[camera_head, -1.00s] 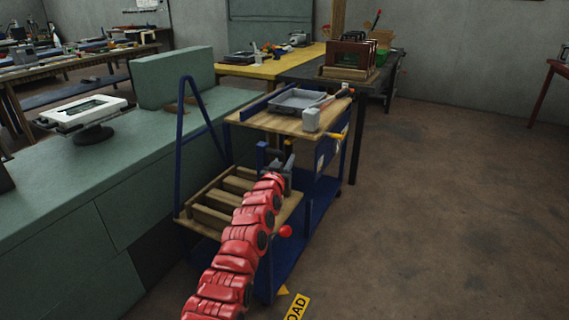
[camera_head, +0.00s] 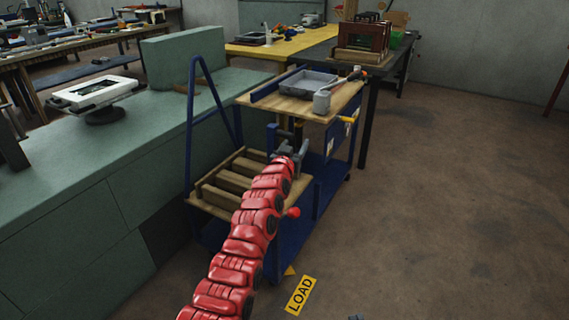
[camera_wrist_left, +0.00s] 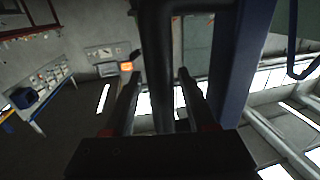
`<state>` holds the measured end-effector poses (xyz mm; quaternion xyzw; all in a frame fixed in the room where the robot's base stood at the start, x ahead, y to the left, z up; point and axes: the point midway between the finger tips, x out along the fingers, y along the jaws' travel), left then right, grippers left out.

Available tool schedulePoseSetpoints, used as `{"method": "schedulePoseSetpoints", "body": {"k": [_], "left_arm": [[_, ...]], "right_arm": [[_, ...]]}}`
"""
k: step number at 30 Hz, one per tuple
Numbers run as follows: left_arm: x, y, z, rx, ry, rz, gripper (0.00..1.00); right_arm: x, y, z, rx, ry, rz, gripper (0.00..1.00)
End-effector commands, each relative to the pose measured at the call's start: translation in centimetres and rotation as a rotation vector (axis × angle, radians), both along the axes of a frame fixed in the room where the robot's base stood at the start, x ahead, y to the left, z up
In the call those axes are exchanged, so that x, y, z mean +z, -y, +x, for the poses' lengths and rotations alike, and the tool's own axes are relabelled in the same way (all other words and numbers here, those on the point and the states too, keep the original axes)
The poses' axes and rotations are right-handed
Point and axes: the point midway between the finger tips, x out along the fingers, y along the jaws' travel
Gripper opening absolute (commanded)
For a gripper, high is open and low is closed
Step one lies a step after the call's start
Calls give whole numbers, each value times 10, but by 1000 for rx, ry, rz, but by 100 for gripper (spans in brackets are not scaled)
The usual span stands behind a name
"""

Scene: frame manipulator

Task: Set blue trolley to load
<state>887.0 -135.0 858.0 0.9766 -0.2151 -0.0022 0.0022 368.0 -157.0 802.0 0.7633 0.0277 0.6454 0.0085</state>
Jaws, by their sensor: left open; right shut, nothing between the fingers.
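The blue trolley (camera_head: 324,197) stands beside the green bench, with a wooden top shelf, a lower wooden shelf and a tall blue side frame. A yellow LOAD sign (camera_head: 301,295) lies on the floor in front of it. My left gripper (camera_head: 290,147) is at the trolley's near side, below the top shelf. In the left wrist view its open fingers (camera_wrist_left: 159,76) stand either side of a dark upright bar (camera_wrist_left: 160,50); contact is unclear. Only a small tip of my right gripper (camera_head: 355,317) shows at the bottom edge; it is shut and empty.
The green bench (camera_head: 90,190) runs along the trolley's left side. A grey tray (camera_head: 307,82) and a grey jug-like item (camera_head: 322,102) sit on the trolley top. A dark table (camera_head: 369,120) stands behind. The floor (camera_head: 450,210) to the right is clear.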

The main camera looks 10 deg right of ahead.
Motion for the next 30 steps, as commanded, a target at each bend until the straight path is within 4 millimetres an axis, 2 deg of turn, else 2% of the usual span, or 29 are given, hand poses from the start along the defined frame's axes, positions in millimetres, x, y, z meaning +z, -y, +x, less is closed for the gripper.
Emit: {"method": "schedulePoseSetpoints", "body": {"k": [6,14,30], "left_arm": [[1,-7,-18,0,2,2,57],[2,-21,-46,1,6,4,57],[0,-56,-122,1,3,3,57]], "right_arm": [[12,0,0,0,0,0,0],[17,0,0,0,0,0,0],[23,0,0,0,0,0,0]]}}
